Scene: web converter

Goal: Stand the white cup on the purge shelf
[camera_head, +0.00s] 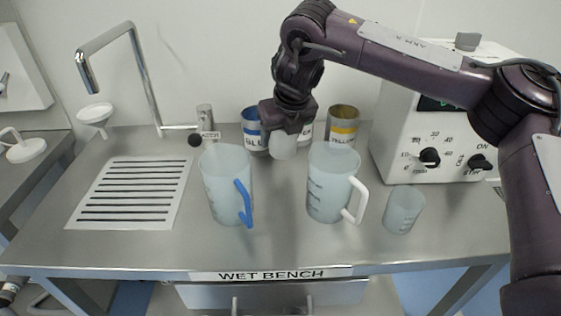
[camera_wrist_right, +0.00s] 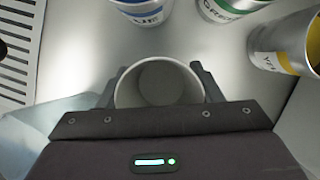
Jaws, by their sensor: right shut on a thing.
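The white cup (camera_head: 283,147) is in my right gripper (camera_head: 284,132), above the back middle of the bench. In the right wrist view the cup (camera_wrist_right: 160,84) shows from above, upright, empty inside, with the fingers of my right gripper (camera_wrist_right: 158,88) shut on its two sides. In the head view its lower part shows between the two pitchers. Whether its base touches the bench is hard to tell. I cannot make out a purge shelf for certain. My left gripper is not in view.
A blue-handled pitcher (camera_head: 225,185), a white-handled pitcher (camera_head: 328,183) and a small beaker (camera_head: 403,210) stand on the bench (camera_head: 275,230). Blue (camera_head: 252,130), green (camera_wrist_right: 225,10) and yellow (camera_head: 342,126) labelled cans stand behind. A drain grille (camera_head: 130,192) lies left; a machine (camera_head: 440,120) stands right.

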